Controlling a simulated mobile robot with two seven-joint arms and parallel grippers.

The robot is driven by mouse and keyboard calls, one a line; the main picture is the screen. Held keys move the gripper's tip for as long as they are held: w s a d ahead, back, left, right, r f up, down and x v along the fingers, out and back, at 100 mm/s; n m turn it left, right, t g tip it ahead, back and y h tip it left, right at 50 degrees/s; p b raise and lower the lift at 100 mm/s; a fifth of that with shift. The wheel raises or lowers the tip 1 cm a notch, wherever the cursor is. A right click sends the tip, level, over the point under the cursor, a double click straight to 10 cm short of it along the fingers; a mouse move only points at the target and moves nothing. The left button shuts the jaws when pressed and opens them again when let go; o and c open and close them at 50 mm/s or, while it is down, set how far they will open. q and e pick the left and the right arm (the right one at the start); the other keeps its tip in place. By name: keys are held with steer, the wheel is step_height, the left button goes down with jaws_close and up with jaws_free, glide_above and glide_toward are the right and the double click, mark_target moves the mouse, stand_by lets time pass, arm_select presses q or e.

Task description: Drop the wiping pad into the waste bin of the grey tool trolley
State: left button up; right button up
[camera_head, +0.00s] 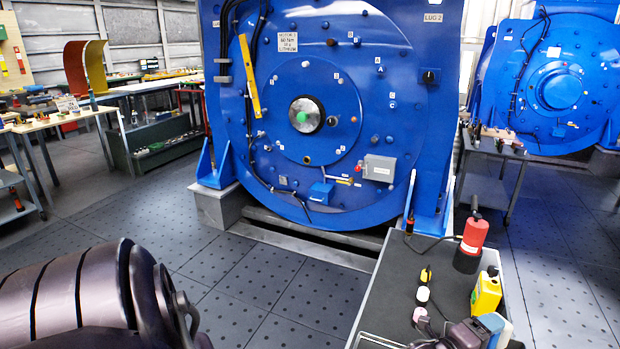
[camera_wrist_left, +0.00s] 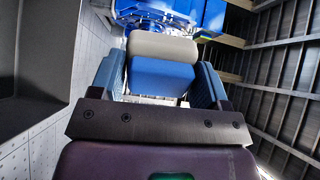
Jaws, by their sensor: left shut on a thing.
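The wiping pad (camera_wrist_left: 163,72), a block with a beige part and a bright blue part, is clamped between the two blue-grey fingers of my left gripper (camera_wrist_left: 160,88) in the left wrist view. In the head view my left gripper (camera_head: 493,324) shows small and partly cut off at the bottom edge, by the near right side of the grey tool trolley (camera_head: 390,280). Only a little of the pad shows there. I cannot make out the waste bin in either view. My right gripper is not in view.
A large blue motor (camera_head: 330,110) stands behind. The perforated floor (camera_head: 270,290) left of the trolley is clear. A tool cart (camera_head: 490,145) stands at the back right.

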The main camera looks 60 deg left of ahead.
arm_select(q)
steer(key=shift+w+a+f, duration=0.15)
steer(key=shift+w+f, duration=0.15)
steer(key=shift+w, duration=0.35)
steer(key=shift+f+b, duration=0.6)
steer(key=shift+f, duration=0.2)
step_height(320, 180, down, 4)
steer(key=b, duration=0.3)
steer(key=shift+f, duration=0.2)
steer(key=shift+r, duration=0.15)
steer(key=o, duration=0.9)
